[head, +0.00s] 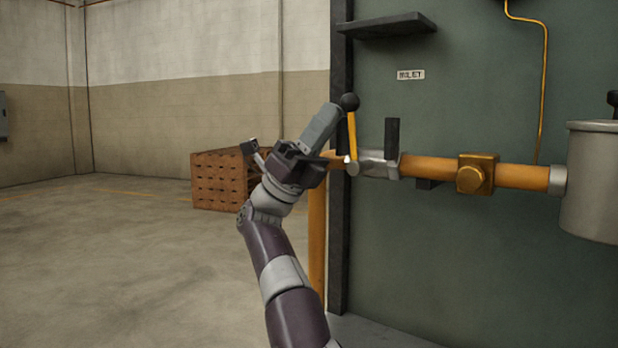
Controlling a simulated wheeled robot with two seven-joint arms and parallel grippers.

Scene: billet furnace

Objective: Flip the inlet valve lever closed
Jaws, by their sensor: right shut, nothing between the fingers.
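The inlet valve lever (351,137) is a yellow bar with a black ball knob (349,102) on top. It stands nearly upright, across the orange pipe (430,168), from a grey valve body (373,164). A small label plate (410,75) is on the green panel above it. My right gripper (329,118) is shut and empty. Its fingers point up and right, with their tips just left of the knob and lever. I cannot tell whether they touch. My left gripper is not in view.
A dark upright block (392,138) stands by the pipe just right of the lever. A brass fitting (476,174) and a grey tank (594,182) are farther right. A dark shelf (388,25) juts out above. A brown perforated crate (222,179) sits behind my arm. Floor at left is clear.

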